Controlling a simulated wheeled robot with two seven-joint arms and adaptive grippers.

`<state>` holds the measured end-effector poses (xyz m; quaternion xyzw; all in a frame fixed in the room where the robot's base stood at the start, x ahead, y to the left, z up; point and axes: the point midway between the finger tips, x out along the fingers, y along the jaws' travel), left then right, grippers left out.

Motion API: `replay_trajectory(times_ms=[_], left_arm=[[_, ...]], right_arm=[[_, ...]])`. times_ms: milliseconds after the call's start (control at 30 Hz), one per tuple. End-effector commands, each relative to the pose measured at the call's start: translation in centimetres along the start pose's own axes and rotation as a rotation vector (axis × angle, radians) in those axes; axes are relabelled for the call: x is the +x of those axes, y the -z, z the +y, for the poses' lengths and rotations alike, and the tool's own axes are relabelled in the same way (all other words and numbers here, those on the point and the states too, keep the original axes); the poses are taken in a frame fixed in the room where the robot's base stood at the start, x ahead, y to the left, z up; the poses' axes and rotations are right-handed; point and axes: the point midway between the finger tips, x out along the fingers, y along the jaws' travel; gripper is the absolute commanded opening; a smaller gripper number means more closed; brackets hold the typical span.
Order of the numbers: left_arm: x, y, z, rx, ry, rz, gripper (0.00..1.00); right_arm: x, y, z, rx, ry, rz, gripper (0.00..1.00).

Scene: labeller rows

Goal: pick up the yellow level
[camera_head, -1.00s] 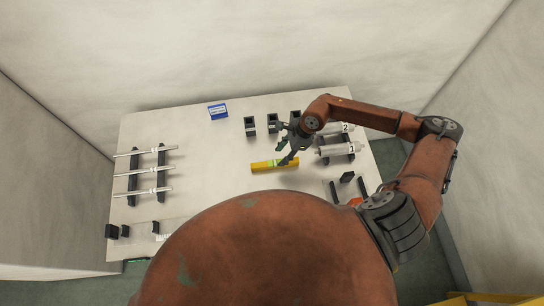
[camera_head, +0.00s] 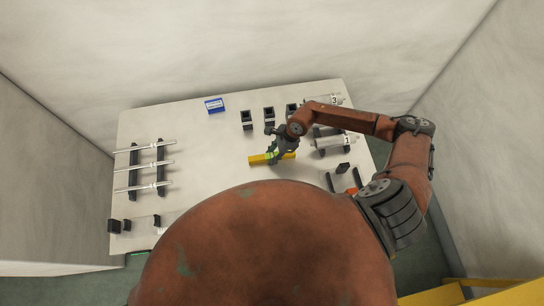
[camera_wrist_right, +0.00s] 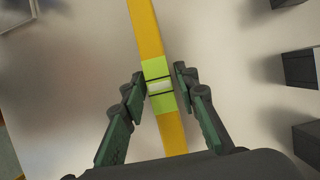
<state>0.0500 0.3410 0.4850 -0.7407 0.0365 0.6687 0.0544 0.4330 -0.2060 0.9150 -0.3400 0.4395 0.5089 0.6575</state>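The yellow level (camera_head: 257,160) lies flat on the table, near its middle. In the right wrist view it is a long yellow bar (camera_wrist_right: 147,30) with a bright green middle section and a pale vial window. My right gripper (camera_head: 272,152) is over the level's middle. In the right wrist view its two dark green fingers (camera_wrist_right: 159,83) are open, one on each side of the green section, with a small gap showing on both sides. Whether the fingertips reach down beside the bar is hard to tell. My left gripper is not in view.
Several black holders (camera_head: 269,116) stand behind the level. A blue box (camera_head: 214,105) sits at the back. A rack with white rods (camera_head: 145,167) is at left, and white cylinders on black stands (camera_head: 335,142) are at right. The table (camera_head: 215,165) is bare left of the level.

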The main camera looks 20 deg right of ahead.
Motion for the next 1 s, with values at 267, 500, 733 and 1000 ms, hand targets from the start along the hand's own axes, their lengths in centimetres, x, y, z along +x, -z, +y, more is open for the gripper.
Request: replay_trajectory(times_ms=[267,500,733,1000], left_arm=[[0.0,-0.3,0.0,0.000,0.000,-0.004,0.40],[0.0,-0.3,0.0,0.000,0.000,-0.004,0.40],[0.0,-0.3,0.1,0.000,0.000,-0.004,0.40],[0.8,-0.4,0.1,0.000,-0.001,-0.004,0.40]], right_arm=[[0.0,0.0,0.0,0.000,0.000,0.000,0.07],[0.0,0.0,0.0,0.000,0.000,0.000,0.00],[-0.1,-0.1,-0.1,0.000,0.001,-0.001,0.00],[-1.3,-0.6,-0.1,-0.003,0.003,-0.002,0.00]])
